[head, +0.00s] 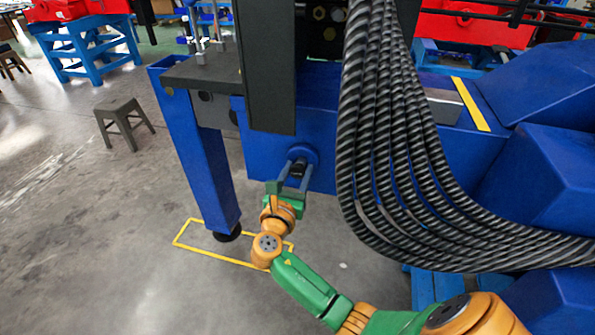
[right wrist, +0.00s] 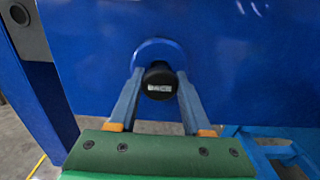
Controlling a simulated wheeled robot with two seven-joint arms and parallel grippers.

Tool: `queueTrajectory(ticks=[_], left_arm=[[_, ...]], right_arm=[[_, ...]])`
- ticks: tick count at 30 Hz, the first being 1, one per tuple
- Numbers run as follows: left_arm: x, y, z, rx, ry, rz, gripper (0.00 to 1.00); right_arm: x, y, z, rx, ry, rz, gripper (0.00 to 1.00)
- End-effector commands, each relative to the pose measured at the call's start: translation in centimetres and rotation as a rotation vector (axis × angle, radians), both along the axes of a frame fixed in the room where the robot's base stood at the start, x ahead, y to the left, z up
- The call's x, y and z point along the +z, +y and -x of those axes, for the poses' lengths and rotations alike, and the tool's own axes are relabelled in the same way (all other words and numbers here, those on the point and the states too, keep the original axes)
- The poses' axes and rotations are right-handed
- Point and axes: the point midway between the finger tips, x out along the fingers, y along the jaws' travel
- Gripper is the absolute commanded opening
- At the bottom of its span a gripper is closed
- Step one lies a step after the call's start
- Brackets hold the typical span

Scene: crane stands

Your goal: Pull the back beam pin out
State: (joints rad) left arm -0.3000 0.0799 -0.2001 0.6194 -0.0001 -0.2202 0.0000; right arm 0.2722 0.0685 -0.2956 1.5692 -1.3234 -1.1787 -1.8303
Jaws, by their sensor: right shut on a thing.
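The back beam pin (right wrist: 159,84) shows in the right wrist view as a black round knob with a small pale label. It sits in a round blue collar (right wrist: 142,50) on the side of the blue beam (right wrist: 235,75). My right gripper (head: 291,175) is shut on the pin, with one finger on each side of the knob. In the right wrist view its grey-blue fingers (right wrist: 158,90) reach up to the knob. In the head view the pin (head: 298,168) is small and partly hidden by the fingers. How deep the pin sits cannot be seen. My left gripper is not in view.
A bundle of black ribbed hoses (head: 375,150) hangs right of the gripper. A blue support leg (head: 200,160) stands to the left on a floor marked with a yellow outline (head: 183,236). A grey stool (head: 121,120) stands farther left, with open floor around it.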

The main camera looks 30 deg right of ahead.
Motion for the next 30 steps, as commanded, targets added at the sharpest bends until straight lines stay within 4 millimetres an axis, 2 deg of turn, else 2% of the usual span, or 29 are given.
queueTrajectory(ticks=[8,18,27,28,30], left_arm=[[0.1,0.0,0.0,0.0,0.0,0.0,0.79],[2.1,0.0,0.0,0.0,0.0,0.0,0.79],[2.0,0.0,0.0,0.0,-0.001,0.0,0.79],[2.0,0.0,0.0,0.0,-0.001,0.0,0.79],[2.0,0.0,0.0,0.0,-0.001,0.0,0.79]], right_arm=[[0.0,0.1,0.0,0.0,0.0,0.0,0.0],[0.0,3.6,3.1,-0.001,0.004,-0.002,0.0],[-0.2,3.7,3.2,-0.001,0.003,-0.004,0.0],[-0.2,3.8,3.3,-0.001,0.004,-0.003,0.54],[-0.2,3.7,3.2,-0.001,0.004,-0.003,0.73]])
